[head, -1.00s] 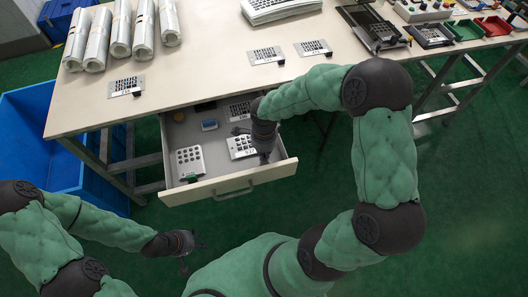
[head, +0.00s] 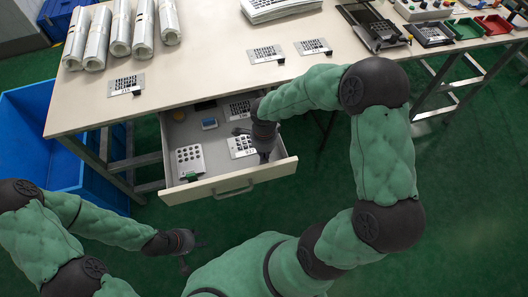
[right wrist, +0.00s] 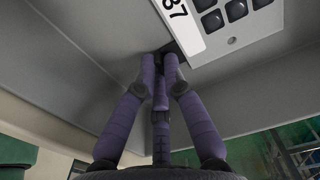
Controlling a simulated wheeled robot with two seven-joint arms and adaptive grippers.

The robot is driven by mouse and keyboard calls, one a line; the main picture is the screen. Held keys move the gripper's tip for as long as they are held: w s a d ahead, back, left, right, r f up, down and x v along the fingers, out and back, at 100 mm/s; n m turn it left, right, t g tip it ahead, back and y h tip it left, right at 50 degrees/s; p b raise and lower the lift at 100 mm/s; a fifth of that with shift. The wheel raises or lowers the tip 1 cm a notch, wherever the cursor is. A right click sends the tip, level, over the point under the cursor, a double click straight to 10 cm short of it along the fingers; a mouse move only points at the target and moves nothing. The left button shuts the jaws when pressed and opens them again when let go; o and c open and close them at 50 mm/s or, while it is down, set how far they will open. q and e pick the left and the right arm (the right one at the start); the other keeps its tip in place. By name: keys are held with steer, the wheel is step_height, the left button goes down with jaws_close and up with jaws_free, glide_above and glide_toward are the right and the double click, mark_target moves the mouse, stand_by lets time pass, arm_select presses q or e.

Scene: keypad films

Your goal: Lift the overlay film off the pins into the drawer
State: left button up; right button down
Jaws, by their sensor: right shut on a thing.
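An overlay film (head: 242,146), a white sheet with dark key windows, is in the open drawer (head: 222,189). In the right wrist view the film (right wrist: 215,35) shows key windows and the printed number 87. My right gripper (right wrist: 161,68) is shut on the dark tab at the film's corner, inside the drawer near its right wall. In the head view the right gripper (head: 264,156) partly covers the film's right side. My left gripper (head: 194,256) is open and empty, low over the floor in front of the drawer. Pins are too small to make out.
The drawer also holds a keypad plate (head: 190,160), a blue block (head: 209,123) and another film (head: 238,109). More films (head: 126,85) lie on the table (head: 210,60). A dark fixture (head: 372,27) stands at back right. A blue bin (head: 40,135) is left.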

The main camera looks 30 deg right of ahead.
steer(key=c, duration=1.3)
jaws_free()
steer(key=shift+o, duration=0.2)
step_height(320, 180, up, 12)
arm_select(q)
steer(key=shift+s, duration=0.1)
arm_select(e)
steer(key=shift+s, duration=0.1)
